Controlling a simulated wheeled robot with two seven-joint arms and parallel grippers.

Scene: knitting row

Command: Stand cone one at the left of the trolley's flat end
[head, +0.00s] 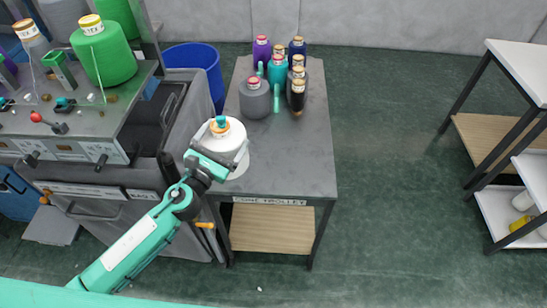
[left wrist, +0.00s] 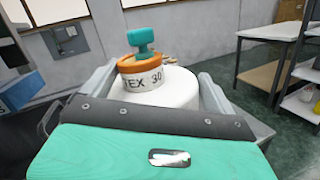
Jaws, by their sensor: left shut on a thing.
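A white cone (head: 232,133) with an orange top band and a teal piece on its tip is between the fingers of my left gripper (head: 217,160). The left gripper is shut on it. In the left wrist view the white cone (left wrist: 178,88) stands upright, its band reading "TEX 30", with a finger on each side. The cone is over the left edge of the dark grey trolley top (head: 290,160), near the middle of its length. I cannot tell whether its base touches the top. My right gripper is not in view.
Several cones, including a grey one (head: 255,98) and a black one (head: 298,98), stand at the trolley's far end. The near half of the top is clear. A machine with green cones (head: 103,60) is at left, a blue bin (head: 198,65) behind, shelves (head: 515,70) at right.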

